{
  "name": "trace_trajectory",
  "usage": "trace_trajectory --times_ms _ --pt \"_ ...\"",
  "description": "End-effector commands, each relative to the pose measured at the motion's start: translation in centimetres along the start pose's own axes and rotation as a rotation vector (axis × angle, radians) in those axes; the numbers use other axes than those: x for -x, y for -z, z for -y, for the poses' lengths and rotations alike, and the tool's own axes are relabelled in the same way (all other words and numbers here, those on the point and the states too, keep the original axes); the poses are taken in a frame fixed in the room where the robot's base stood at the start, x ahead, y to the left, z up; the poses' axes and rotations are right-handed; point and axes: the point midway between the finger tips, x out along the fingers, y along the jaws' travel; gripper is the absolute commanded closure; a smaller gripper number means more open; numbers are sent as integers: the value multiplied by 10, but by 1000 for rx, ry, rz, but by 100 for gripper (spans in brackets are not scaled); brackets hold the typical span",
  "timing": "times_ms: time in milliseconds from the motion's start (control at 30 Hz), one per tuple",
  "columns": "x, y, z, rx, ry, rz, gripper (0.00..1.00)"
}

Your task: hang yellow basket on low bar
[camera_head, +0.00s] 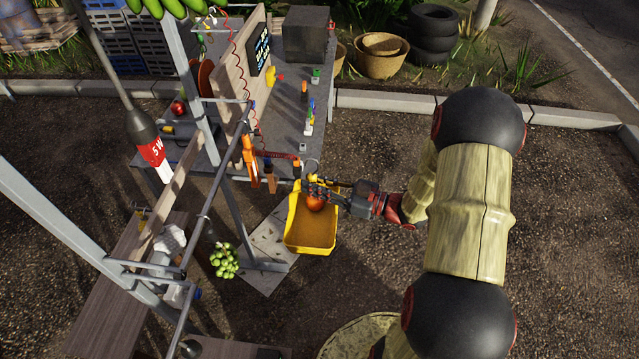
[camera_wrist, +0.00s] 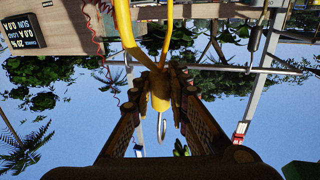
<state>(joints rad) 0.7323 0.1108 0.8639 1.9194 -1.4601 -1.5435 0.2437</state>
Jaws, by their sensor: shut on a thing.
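The yellow basket (camera_head: 311,238) hangs below my gripper (camera_head: 316,187) in the head view, beside the stall frame. A round orange-red fruit (camera_head: 315,203) shows in or in front of it. In the wrist view my gripper (camera_wrist: 160,98) is shut on the yellow handle (camera_wrist: 128,30) of the basket, with a metal hook or ring (camera_wrist: 161,127) beyond the fingers. A thin grey metal bar (camera_head: 205,218) runs along the stall's near side, left of the basket and apart from it. A horizontal bar (camera_wrist: 232,69) crosses behind the fingers in the wrist view. I cannot tell which is the low bar.
Orange-handled tools (camera_head: 250,158) hang left of the basket. Green fruit (camera_head: 224,261) hangs from the frame lower left. A grey counter (camera_head: 287,110) with small items stands behind. An upright post (camera_head: 236,213) stands close left. Open asphalt (camera_head: 365,265) lies to the right.

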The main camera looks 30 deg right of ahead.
Motion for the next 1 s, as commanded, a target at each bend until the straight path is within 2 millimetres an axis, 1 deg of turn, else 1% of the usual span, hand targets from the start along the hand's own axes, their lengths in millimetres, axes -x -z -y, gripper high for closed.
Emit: trace_trajectory --times_ms 1000 --pt "-63 0 17 0 1 0 100"
